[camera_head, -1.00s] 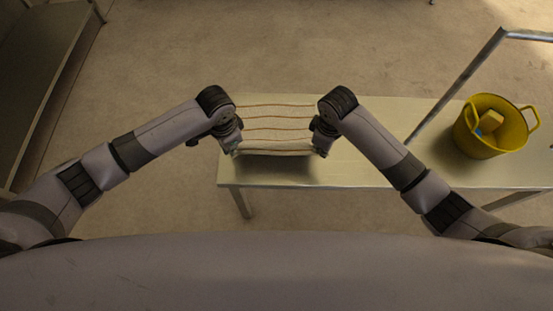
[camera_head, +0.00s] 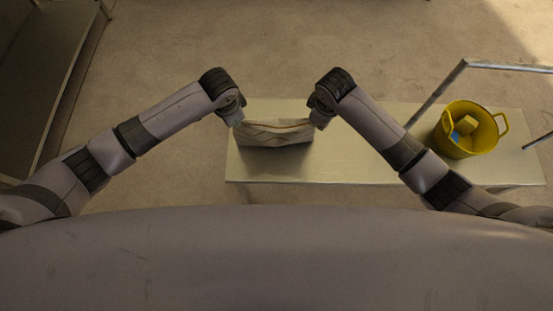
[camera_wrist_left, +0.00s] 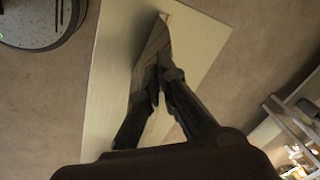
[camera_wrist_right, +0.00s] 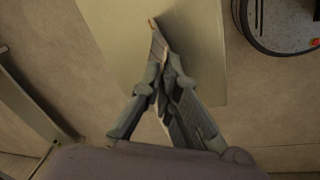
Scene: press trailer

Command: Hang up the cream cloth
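The cream cloth (camera_head: 272,134) with thin brown stripes hangs stretched between my two grippers in the head view, above the pale table (camera_head: 290,170). My left gripper (camera_head: 237,118) is at its left upper corner and my right gripper (camera_head: 317,118) at its right upper corner. In the left wrist view the fingers (camera_wrist_left: 158,75) are closed together on a piece of the cloth (camera_wrist_left: 163,25). In the right wrist view the fingers (camera_wrist_right: 164,70) are also closed on a cloth edge (camera_wrist_right: 158,38). Whether the lower edge touches the table cannot be told.
A yellow bucket (camera_head: 484,150) with a yellow block and a blue item inside stands at the table's right. A metal rail (camera_head: 437,94) rises beside it. A dark shelf (camera_head: 40,80) stands at the far left.

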